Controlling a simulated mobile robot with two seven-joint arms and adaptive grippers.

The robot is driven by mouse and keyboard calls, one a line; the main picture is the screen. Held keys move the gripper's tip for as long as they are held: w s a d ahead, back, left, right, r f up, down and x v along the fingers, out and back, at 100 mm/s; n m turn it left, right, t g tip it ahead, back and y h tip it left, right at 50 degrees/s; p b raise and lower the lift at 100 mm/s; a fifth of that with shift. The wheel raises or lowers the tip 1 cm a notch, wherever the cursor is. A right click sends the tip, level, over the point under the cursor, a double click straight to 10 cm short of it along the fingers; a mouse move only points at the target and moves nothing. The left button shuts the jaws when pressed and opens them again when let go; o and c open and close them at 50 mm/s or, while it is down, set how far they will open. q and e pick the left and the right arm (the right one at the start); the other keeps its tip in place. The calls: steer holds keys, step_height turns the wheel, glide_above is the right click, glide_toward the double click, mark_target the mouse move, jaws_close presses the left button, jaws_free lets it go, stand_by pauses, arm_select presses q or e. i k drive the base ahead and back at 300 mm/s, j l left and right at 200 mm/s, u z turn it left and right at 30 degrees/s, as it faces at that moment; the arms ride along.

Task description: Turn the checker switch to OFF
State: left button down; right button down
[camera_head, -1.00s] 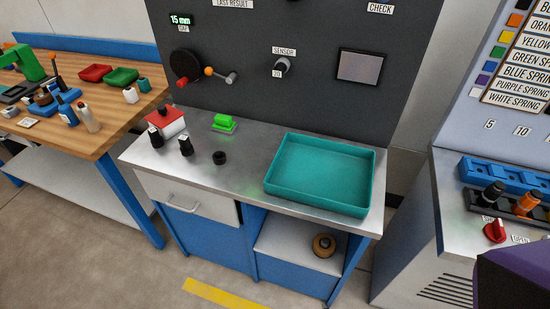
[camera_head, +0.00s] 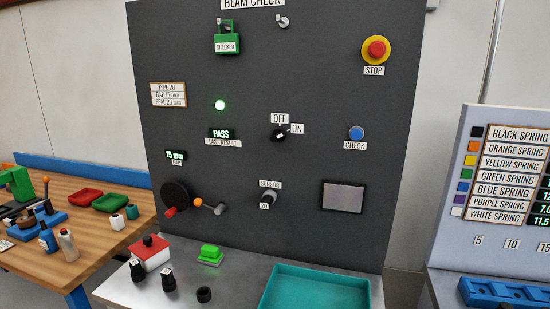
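The checker switch (camera_head: 279,135) is a black rotary knob on the dark grey panel, in the middle of the head view. The OFF label (camera_head: 280,118) is above it and the ON label (camera_head: 297,129) is to its upper right. The knob seems turned toward ON, but its pointer is too small to be sure. Neither of my grippers is in view.
The dark panel (camera_head: 330,90) also carries a red STOP button (camera_head: 376,50), a blue CHECK button (camera_head: 356,133), a lit green lamp (camera_head: 219,105), a PASS display (camera_head: 221,134) and a SENSOR knob (camera_head: 268,197). A teal tray (camera_head: 318,274) lies below. The space before the switch is clear.

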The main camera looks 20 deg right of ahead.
mark_target(278, 135)
steer(key=i+j+z, duration=0.1)
steer(key=z, duration=2.95)
steer(key=k+j, duration=0.3)
steer(key=k+j+z, duration=0.1)
steer(key=k+j, duration=0.2)
steer(key=j, duration=0.25)
